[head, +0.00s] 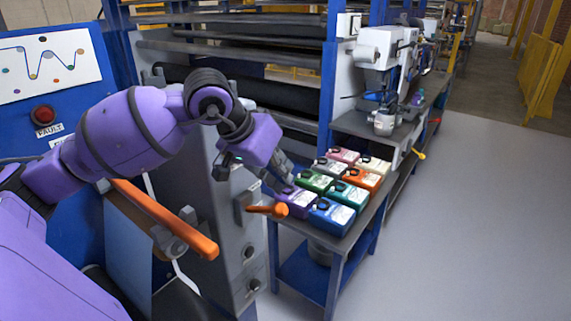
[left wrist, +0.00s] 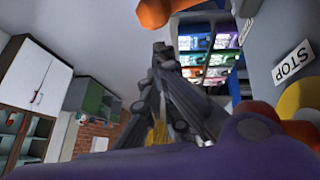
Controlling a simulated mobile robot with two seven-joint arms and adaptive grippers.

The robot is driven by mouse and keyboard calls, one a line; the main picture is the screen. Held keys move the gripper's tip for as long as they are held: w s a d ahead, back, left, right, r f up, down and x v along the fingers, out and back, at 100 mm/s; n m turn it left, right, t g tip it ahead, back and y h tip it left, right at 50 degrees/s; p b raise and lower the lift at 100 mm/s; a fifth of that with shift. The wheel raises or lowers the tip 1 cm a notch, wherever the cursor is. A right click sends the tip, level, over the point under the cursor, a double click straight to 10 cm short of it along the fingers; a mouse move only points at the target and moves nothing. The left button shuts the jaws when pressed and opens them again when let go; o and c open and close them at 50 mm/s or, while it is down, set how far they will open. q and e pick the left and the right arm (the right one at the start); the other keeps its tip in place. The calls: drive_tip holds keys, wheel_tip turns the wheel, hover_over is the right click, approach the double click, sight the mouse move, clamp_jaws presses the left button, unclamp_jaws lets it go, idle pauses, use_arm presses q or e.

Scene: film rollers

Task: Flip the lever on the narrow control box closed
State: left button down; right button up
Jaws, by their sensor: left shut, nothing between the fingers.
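The narrow control box (head: 225,235) is a tall grey cabinet in the middle of the head view. Its orange lever (head: 268,209) sticks out to the right from a dark plate on the box. In the left wrist view an orange handle end (left wrist: 156,12) shows at the top, beyond the fingertips. My left gripper (head: 287,183) is shut and empty, just above and right of the lever, seemingly apart from it. Its closed fingers also show in the left wrist view (left wrist: 162,52). My right gripper is in neither view.
A longer orange bar (head: 165,218) stands out in front of the blue panel at left. Several coloured bottles (head: 338,196) stand on a blue-legged table beyond the lever. A STOP label (left wrist: 293,62) shows in the left wrist view. The floor (head: 480,220) at right is clear.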

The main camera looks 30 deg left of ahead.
use_arm(q)
drive_tip(key=shift+s+f, duration=0.4)
drive_tip(key=shift+s+d+f, duration=0.1)
drive_tip(key=shift+s, duration=0.2)
drive_tip(key=shift+f, duration=0.1)
drive_tip(key=shift+w+f, duration=0.1)
drive_tip(key=shift+w, duration=0.15)
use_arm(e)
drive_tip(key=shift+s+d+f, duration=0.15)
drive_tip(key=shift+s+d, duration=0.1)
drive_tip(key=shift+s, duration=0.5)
